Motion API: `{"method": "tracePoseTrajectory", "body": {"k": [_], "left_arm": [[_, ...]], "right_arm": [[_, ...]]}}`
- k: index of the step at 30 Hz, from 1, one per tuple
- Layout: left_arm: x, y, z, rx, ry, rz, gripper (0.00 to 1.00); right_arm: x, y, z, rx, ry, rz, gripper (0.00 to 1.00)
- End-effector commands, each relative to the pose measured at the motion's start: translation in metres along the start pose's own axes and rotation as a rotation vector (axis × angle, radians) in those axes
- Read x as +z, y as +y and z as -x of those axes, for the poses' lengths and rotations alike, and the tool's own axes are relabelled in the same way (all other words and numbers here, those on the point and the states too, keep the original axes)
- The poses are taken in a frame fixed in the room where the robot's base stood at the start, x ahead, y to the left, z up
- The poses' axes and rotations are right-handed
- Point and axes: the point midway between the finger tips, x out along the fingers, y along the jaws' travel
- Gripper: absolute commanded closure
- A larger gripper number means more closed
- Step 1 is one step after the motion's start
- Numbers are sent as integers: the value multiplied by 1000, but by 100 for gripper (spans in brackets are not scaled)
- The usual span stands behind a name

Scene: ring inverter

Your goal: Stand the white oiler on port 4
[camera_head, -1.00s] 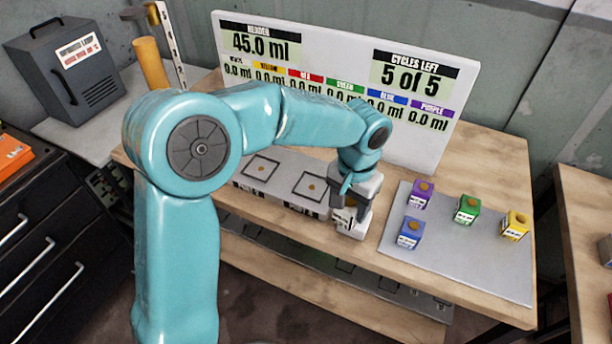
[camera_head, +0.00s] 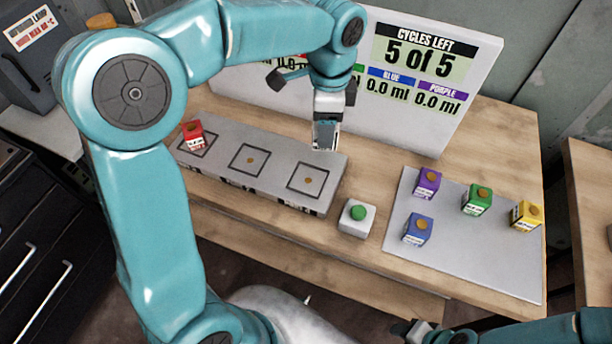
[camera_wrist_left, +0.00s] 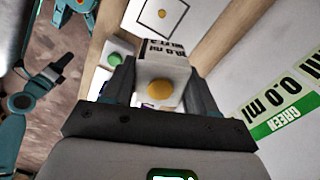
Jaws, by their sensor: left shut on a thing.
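My left gripper (camera_head: 325,138) is shut on the white oiler, in front of the display board and above the back edge of the port block's right end. In the head view the oiler is mostly hidden by the gripper. In the left wrist view it shows between the fingers (camera_wrist_left: 157,90), a white oiler (camera_wrist_left: 165,72) with an orange cap and a printed label. The light grey port block (camera_head: 228,183) has square outlines with orange dots. The rightmost visible port (camera_head: 309,180) is empty. My right gripper (camera_head: 418,331) is dark at the bottom edge; its jaws are unclear.
A red oiler (camera_head: 193,133) stands on a port further left. A green button (camera_head: 358,213) on a white box sits by the block's right end. Purple (camera_head: 428,182), blue (camera_head: 417,229), green (camera_head: 477,200) and yellow (camera_head: 525,214) oilers stand on a grey mat (camera_head: 480,262). The display board (camera_head: 425,95) rises behind.

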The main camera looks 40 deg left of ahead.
Motion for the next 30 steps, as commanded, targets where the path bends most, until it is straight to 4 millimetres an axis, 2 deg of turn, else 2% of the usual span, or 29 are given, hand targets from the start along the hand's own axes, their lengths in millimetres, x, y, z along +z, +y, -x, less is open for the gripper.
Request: {"method": "tracePoseTrajectory", "body": {"k": [1,6,10,13,17,27,30], "left_arm": [[6,0,12,-3,3,-116,76],[24,3,38,0,5,-490,76],[32,5,50,0,7,-660,76],[36,6,49,3,7,-720,76],[38,6,22,9,5,-738,76],[38,4,-75,8,5,-735,76],[37,3,-93,6,6,-735,76]], "right_arm": [[0,-1,2,0,0,0,57],[0,-1,4,0,0,-1,57],[0,-2,4,0,0,0,57],[0,-1,4,0,0,0,57],[0,0,0,0,0,0,57],[0,1,-4,0,0,0,57],[0,2,-4,0,0,0,57]]}}
